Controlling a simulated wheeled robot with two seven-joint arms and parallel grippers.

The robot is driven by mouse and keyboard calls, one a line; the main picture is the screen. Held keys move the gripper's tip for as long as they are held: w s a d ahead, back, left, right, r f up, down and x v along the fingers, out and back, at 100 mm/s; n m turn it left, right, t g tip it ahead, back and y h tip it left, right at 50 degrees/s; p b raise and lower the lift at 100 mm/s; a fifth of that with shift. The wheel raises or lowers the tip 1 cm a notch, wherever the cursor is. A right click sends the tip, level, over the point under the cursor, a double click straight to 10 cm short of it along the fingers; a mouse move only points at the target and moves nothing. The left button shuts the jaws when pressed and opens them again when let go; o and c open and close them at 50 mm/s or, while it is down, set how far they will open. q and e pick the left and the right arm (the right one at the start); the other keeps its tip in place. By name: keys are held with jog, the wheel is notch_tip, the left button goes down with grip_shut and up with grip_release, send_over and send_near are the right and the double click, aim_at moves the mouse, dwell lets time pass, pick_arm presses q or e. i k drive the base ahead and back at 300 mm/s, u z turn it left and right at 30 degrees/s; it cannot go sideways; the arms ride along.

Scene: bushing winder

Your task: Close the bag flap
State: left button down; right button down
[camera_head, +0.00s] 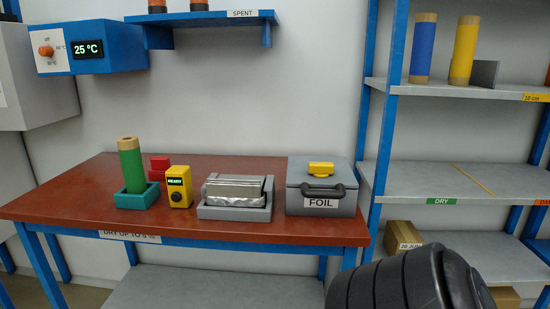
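A silver foil-like pack (234,187), which looks like the bag, lies in a grey open tray (234,213) in the middle of the red-brown table. Its upper face looks wrinkled and shiny. I cannot tell whether its flap is open or folded down. Neither of my grippers shows in the head view. A black ribbed part at the lower right, probably a link of my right arm, is in front of the table's right end.
A grey box marked FOIL (321,206), with a yellow item (321,169) on its lid, stands right of the tray. To the left are a yellow READY device (179,187), a red object (160,167) and a green cylinder (131,164) in a holder. The table's front left is clear.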

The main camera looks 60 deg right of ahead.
aim_at(238, 178)
jog(key=z, duration=1)
jog(key=i, duration=0.85)
jog(key=z, duration=0.75)
